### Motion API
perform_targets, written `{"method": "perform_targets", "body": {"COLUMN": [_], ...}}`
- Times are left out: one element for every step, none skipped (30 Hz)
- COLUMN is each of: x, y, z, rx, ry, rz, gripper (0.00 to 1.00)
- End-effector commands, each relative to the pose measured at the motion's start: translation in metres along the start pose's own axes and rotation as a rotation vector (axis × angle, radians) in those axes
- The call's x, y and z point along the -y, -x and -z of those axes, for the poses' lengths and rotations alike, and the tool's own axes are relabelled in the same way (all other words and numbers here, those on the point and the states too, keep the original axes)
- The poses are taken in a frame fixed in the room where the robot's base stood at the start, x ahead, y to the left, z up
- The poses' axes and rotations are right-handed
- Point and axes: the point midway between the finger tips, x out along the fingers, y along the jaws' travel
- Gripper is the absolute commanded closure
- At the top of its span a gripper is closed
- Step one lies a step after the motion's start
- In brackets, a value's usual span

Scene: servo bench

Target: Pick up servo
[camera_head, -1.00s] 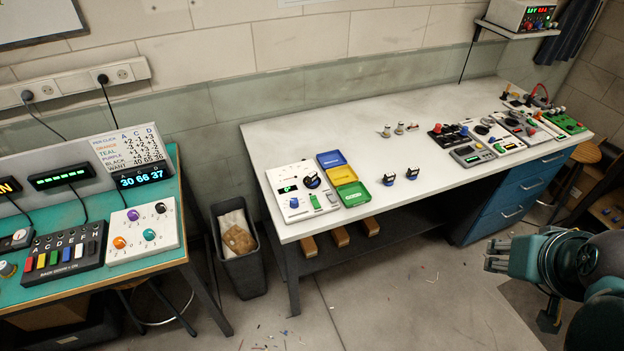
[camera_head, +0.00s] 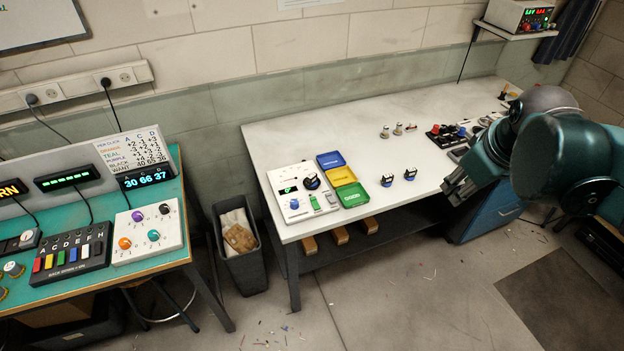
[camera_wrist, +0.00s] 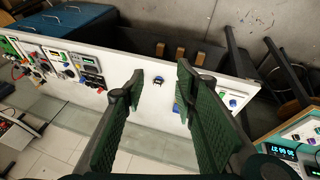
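Two small dark servo-like parts with blue fronts stand on the white bench, a left one (camera_head: 387,180) and a right one (camera_head: 410,174), right of the coloured bins. One such part (camera_wrist: 158,80) shows between my fingers in the wrist view, some way beyond them. The other is not clear there and may be behind a finger. My gripper (camera_head: 458,188) is over the bench's front edge, right of both parts and apart from them. In the wrist view my gripper (camera_wrist: 160,88) has its green-padded fingers wide apart with nothing between them.
Blue (camera_head: 331,160), yellow (camera_head: 341,176) and green (camera_head: 352,194) bins sit beside a white tester panel (camera_head: 300,193) at the bench's left. Devices (camera_head: 447,135) crowd the right. The bench middle is clear.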

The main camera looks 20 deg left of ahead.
Motion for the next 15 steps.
{"method": "perform_targets", "body": {"x": [-0.002,-0.002,-0.002,-0.002,-0.002,-0.003,-0.003,-0.002,-0.002,-0.001,-0.001,-0.001,0.0,0.001,0.002], "y": [-0.002,-0.004,-0.006,-0.008,-0.01,-0.013,-0.015,-0.017,-0.02,-0.022,-0.025,-0.028,-0.031,-0.033,-0.037], "z": [0.012,0.017,0.025,0.03,0.036,0.043,0.049,0.055,0.062,0.068,0.073,0.081,0.086,0.092,0.099], "rx": [0.003,0.005,0.009,0.011,0.014,0.016,0.018,0.02,0.023,0.025,0.027,0.028,0.03,0.031,0.033], "ry": [0.037,0.059,0.091,0.114,0.137,0.168,0.19,0.214,0.245,0.267,0.291,0.321,0.344,0.368,0.399], "rz": [0.008,0.013,0.02,0.025,0.031,0.037,0.042,0.047,0.055,0.06,0.065,0.072,0.077,0.083,0.091], "gripper": [0.71,0.71,0.71,0.71,0.71,0.71,0.71,0.71,0.71,0.71,0.71,0.71,0.71,0.71,0.71]}}
